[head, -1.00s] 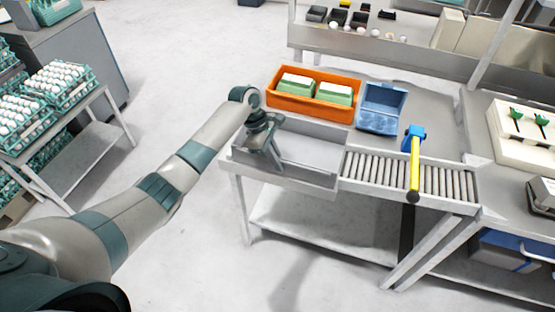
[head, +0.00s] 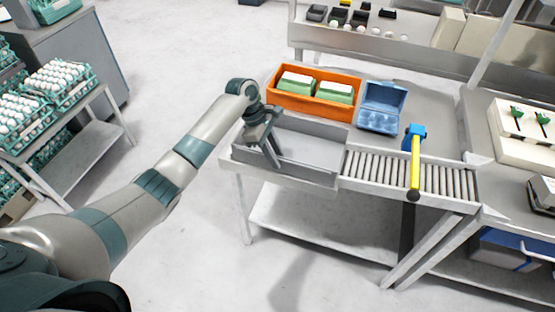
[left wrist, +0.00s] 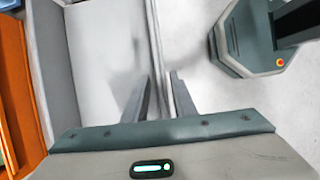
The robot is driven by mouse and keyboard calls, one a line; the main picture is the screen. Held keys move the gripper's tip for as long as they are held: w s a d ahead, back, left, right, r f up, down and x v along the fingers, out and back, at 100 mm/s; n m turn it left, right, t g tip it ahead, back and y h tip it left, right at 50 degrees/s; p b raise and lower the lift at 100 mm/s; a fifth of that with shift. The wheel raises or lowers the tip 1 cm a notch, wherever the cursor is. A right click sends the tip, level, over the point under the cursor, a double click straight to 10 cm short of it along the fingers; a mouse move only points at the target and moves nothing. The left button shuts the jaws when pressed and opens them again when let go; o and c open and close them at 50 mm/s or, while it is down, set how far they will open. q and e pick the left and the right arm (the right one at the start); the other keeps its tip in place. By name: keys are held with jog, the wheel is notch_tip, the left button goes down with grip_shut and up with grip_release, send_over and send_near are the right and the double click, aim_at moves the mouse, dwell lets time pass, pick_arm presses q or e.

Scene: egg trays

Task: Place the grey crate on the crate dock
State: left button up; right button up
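The grey crate (head: 312,177), a long open box, stands on the left end of the table, against the roller conveyor. Its inside looks empty. My left gripper (head: 273,160) is at the crate's near left part, pointing down. In the left wrist view, the fingers (left wrist: 160,76) are apart on either side of the crate's wall (left wrist: 157,45); I see no clear grip on it. The orange crate shows at the left edge there (left wrist: 14,90). No separate crate dock can be made out. My right gripper is not in view.
An orange crate (head: 312,104) with green cartons and an open blue egg carton (head: 380,118) stand behind. The roller conveyor (head: 450,183) lies right, with a blue and yellow tool (head: 415,165) across it. Egg trays fill a rack (head: 80,125) at left.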

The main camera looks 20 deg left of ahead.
pick_arm(q)
jog(key=b+v, duration=0.1)
jog(key=v, duration=0.7)
jog(key=shift+a+r, duration=0.1)
jog(key=shift+r, duration=0.15)
jog(key=shift+b+v, duration=0.3)
jog(key=shift+v, duration=0.55)
jog(key=shift+a, duration=0.1)
